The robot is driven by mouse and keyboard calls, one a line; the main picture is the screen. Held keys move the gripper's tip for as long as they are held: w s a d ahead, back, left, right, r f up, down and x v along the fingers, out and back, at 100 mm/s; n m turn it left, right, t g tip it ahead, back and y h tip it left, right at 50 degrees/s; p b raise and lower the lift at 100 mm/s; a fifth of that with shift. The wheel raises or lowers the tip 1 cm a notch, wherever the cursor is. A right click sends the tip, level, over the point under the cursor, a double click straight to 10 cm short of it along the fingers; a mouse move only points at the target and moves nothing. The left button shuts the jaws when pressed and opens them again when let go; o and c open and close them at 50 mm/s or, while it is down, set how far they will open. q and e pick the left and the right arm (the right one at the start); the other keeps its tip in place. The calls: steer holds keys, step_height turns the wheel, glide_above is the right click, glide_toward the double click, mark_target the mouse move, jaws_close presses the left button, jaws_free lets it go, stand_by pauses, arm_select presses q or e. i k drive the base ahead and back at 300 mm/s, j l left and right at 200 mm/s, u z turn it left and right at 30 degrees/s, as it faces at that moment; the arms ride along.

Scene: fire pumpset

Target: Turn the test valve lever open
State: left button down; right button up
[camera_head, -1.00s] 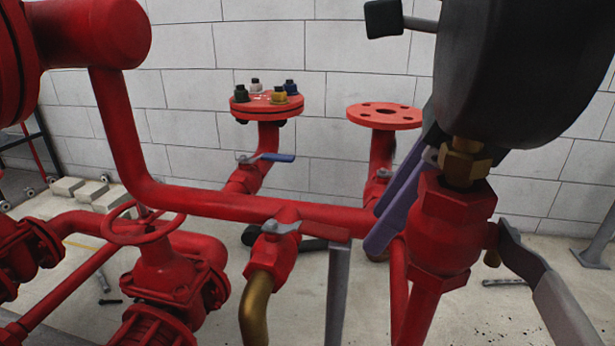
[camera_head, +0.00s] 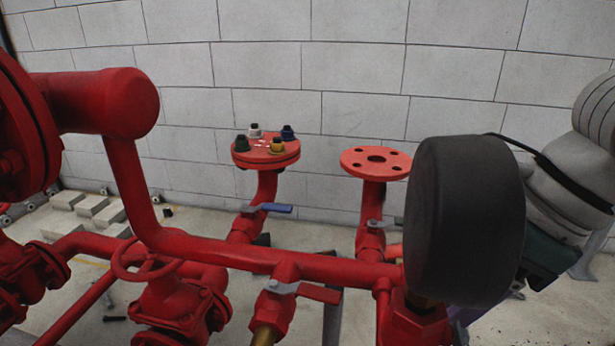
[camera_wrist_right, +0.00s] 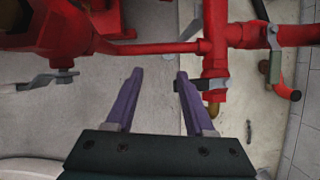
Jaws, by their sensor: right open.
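In the head view, a valve lever with a dark red handle (camera_head: 318,293) sits on the lower pipe above a brass-coloured stub. A blue-handled lever (camera_head: 268,208) is on the riser behind it. A grey lever (camera_head: 378,224) is on the right riser. I cannot tell which one is the test valve lever. My right gripper (camera_wrist_right: 158,75) is open and empty in the right wrist view. Its purple fingers point at the red pipework, with the right finger close to a dark bar (camera_wrist_right: 190,85); contact is unclear. In the head view the gauge mostly hides this gripper. My left gripper is out of view.
A large black gauge (camera_head: 465,220) stands in front of my right arm. Red pipes and a handwheel (camera_head: 143,258) fill the left. Two flanges (camera_head: 376,163) rise at the back before a block wall. A grey lever (camera_wrist_right: 48,80) shows at left in the wrist view.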

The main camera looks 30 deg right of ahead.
mark_target(302, 291)
steer(key=l+u, duration=0.8)
steer(key=l, duration=0.15)
steer(key=l+u, duration=0.4)
steer(key=k+l+u, duration=0.15)
steer(key=l+u, duration=0.25)
steer(key=k+l+u, duration=0.2)
steer(key=l+u, duration=0.2)
steer(key=l, duration=0.15)
